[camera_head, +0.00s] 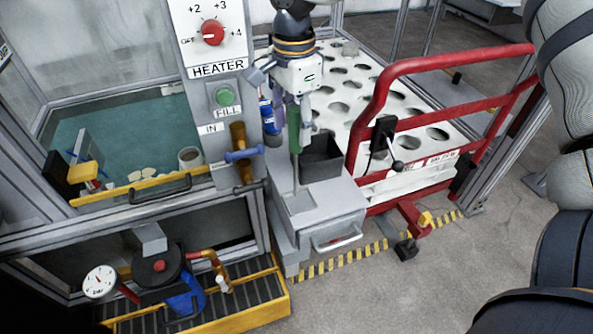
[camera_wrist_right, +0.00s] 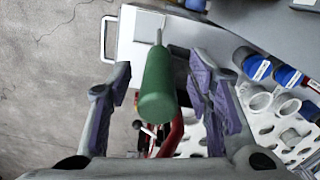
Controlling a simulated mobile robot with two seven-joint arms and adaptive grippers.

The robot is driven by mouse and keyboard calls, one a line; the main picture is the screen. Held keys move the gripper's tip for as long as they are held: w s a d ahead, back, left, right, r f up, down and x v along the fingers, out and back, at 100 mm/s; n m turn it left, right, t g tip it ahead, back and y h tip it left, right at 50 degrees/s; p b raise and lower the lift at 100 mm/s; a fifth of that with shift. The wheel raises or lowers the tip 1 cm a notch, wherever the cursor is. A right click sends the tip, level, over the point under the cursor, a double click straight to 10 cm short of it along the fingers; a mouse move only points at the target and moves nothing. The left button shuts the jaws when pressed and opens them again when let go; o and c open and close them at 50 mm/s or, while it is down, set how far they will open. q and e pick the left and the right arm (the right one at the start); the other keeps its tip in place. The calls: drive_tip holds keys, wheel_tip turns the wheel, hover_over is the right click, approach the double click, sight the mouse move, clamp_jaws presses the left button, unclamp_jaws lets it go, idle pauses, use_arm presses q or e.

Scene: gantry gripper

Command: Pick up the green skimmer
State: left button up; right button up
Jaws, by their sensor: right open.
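The green skimmer (camera_head: 295,130) stands upright beside the control column, its green handle at the top and a thin metal rod running down to a grey stand (camera_head: 335,212). My right gripper (camera_head: 297,112) is around the upper handle, pointing down from above. In the right wrist view, the green handle (camera_wrist_right: 158,88) lies between the spread purple-padded fingers of the gripper (camera_wrist_right: 160,85), with gaps showing on both sides. My left gripper is not in view.
A heater panel (camera_head: 213,40) with a red knob is close on the left. A dark bin (camera_head: 322,160) and blue cans (camera_head: 268,115) stand near the handle. A red rail (camera_head: 440,62) and a white perforated rack (camera_head: 345,80) are to the right.

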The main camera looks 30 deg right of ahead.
sight(294, 138)
wheel_tip(294, 138, down, 4)
drive_tip(key=shift+s+a+r, duration=0.1)
drive_tip(key=shift+r, duration=0.1)
clamp_jaws()
